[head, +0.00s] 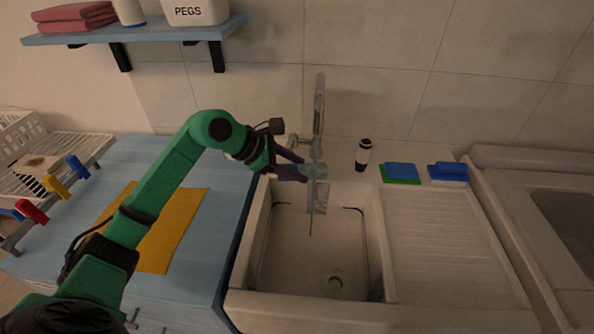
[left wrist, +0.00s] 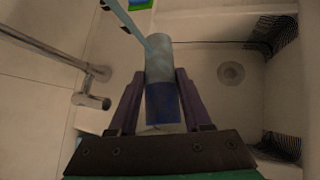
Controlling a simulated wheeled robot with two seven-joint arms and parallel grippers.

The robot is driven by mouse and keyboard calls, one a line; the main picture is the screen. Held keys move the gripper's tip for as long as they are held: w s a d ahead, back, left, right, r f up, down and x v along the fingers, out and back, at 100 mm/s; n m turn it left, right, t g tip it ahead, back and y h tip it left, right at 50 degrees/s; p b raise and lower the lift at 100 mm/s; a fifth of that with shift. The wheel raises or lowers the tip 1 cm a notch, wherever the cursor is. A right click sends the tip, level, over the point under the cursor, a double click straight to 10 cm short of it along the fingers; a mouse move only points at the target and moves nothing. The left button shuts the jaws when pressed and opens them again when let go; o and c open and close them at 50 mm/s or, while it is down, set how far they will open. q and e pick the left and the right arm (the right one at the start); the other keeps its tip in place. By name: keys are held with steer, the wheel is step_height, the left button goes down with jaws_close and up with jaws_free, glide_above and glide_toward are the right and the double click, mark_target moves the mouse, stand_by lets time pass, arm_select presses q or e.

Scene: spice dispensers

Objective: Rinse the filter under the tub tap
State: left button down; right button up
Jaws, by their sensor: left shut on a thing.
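My left gripper (head: 300,171) reaches over the back of the tub (head: 265,245) and is shut on the filter (head: 317,171). In the left wrist view the filter (left wrist: 161,75) is a cylinder, mottled grey-blue at its far end and dark blue nearer me, between both fingers (left wrist: 161,92). The tub tap (head: 319,105) stands at the tub's back edge, its curved pipe rising just behind the filter. A thin pale blue strip (left wrist: 128,22) that looks like running water meets the filter's far end. A thin line (head: 311,215) also hangs below the filter in the head view.
A dark bottle with a pale band (head: 363,155), a blue-and-green sponge (head: 401,172) and a blue block (head: 448,172) stand along the ledge. A ribbed drainboard (head: 440,240) lies right. The blue counter (head: 190,160) holds a yellow mat (head: 175,230). A shelf (head: 150,32) hangs above.

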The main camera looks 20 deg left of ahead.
arm_select(q)
steer(key=shift+a+b, duration=0.4)
steer(key=shift+a, duration=0.15)
steer(key=shift+d, duration=0.1)
steer(key=shift+d, duration=0.55)
steer(key=shift+a+f+b, duration=0.1)
steer(key=shift+a+b, duration=0.2)
steer(key=shift+a, duration=0.35)
steer(key=shift+s, duration=0.1)
